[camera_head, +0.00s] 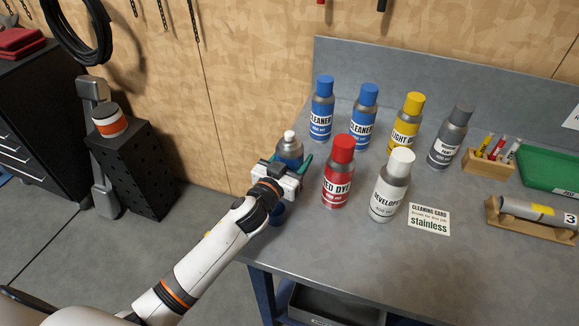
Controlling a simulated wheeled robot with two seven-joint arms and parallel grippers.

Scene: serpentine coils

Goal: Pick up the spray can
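Several upright spray cans stand on the grey bench. A blue can (290,149) with its white nozzle bare stands at the left edge of the group. My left gripper (290,160) is close in front of it, with one teal finger towards each side. The fingers look open, with the can's upper part between or just beyond them; contact cannot be made out. The gripper hides the can's lower part. A red dye can (338,175) and a white-capped developer can (389,188) stand to the right. My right gripper is not in view.
Two blue cleaner cans (322,112) (363,118), a yellow can (405,124) and a grey can (450,138) stand behind. A small blue round object (277,213) is beside my wrist. A cleaning card (429,218) lies at right. The front of the bench is clear.

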